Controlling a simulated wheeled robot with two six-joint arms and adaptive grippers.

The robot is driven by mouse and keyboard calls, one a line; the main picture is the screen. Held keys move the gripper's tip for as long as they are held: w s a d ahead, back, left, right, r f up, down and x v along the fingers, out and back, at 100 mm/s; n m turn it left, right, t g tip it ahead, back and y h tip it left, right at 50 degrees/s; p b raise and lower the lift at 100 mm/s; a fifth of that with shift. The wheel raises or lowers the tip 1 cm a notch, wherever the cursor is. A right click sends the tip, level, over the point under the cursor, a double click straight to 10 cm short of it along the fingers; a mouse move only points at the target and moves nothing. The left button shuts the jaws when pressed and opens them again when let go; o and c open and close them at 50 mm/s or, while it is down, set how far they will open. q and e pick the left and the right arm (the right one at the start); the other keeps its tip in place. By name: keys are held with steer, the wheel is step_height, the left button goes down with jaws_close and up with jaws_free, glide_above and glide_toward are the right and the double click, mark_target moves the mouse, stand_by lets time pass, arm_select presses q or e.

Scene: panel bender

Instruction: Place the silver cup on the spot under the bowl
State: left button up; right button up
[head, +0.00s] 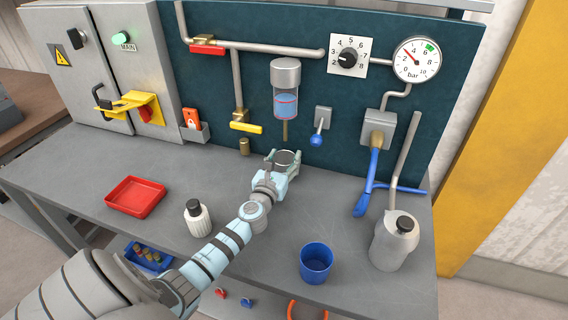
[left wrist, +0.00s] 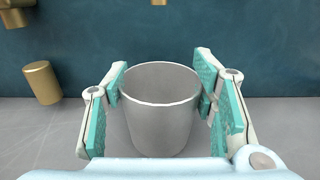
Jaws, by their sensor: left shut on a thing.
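The silver cup (head: 287,157) is between the fingers of my left gripper (head: 284,162), in front of the back panel. In the left wrist view the cup (left wrist: 160,112) is upright and looks empty, with the teal pads of my left gripper (left wrist: 164,100) on both sides. The clear bowl (head: 286,103) with blue liquid hangs on the panel above the cup, its brass drain pointing down towards it. The drain's end shows at the top of the left wrist view. The spot under the bowl is hidden. I cannot tell whether the cup touches the bench. My right gripper is not in view.
A brass plug (head: 244,146) stands left of the cup. A red tray (head: 135,195), a white bottle (head: 197,218), a blue cup (head: 316,262) and a grey canister (head: 394,242) stand on the bench (head: 340,215). A blue-handled lever (head: 317,139) sticks out right of the bowl.

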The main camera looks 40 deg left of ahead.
arm_select(q)
steer(key=shift+s+f+b, duration=0.1)
steer(key=shift+f+b, duration=0.05)
steer(key=shift+b, duration=0.15)
steer(key=o, duration=1.2)
steer(key=shift+o, duration=0.2)
steer(key=shift+r+p, duration=0.3)
steer(key=shift+r, duration=0.05)
steer(key=shift+s+d, duration=0.1)
steer(key=shift+s, duration=0.15)
steer(key=v, duration=1.1)
steer(key=shift+s+d+p, duration=0.1)
steer(key=shift+s+p, duration=0.15)
steer(key=shift+p, duration=0.15)
steer(key=shift+w, duration=0.1)
